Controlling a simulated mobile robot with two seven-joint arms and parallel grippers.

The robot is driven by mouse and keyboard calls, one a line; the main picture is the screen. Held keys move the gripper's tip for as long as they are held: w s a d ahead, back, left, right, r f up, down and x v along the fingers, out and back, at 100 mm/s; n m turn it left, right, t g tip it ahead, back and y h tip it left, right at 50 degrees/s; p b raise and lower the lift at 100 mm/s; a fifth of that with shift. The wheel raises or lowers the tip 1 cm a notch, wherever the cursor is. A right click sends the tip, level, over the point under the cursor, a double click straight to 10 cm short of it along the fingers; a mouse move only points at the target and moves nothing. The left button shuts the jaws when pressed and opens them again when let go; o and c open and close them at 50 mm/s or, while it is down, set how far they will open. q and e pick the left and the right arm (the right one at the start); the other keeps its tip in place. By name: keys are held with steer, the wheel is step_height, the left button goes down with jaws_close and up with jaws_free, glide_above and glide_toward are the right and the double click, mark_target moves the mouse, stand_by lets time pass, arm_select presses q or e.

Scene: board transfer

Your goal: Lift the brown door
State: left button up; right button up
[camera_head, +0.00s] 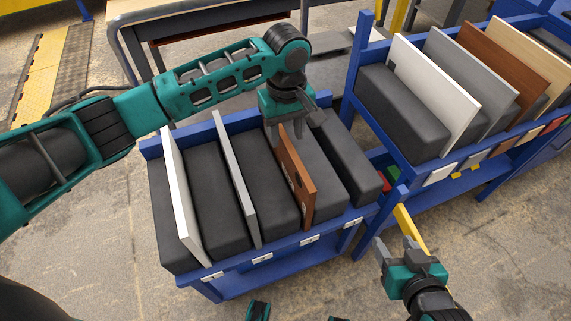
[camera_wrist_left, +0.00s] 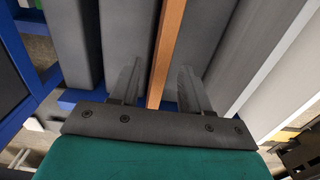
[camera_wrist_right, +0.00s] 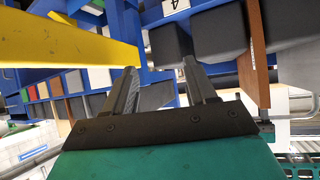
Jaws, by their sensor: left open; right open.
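The brown door (camera_head: 297,181) stands upright in a slot between dark grey foam blocks on the near blue rack. My left gripper (camera_head: 288,136) is over its far top end, pointing down. In the left wrist view the door's edge (camera_wrist_left: 167,50) runs between the two open fingers (camera_wrist_left: 160,85), with a gap on each side. My right gripper (camera_head: 397,245) is open and empty, in front of the rack's right end. In the right wrist view its fingers (camera_wrist_right: 163,90) have nothing between them, and the brown door (camera_wrist_right: 253,50) shows to the right.
A white board (camera_head: 180,195) and a grey board (camera_head: 237,180) stand left of the door on the same rack. A second blue rack (camera_head: 375,130) with white, grey, brown and light wood boards is at right. A yellow bar (camera_head: 410,229) is near my right gripper.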

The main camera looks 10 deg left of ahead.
mark_target(285, 164)
arm_select(q)
step_height(285, 164, down, 5)
steer(key=shift+a+r+b, duration=0.1)
steer(key=shift+b, duration=0.6)
jaws_close()
stand_by(0.9)
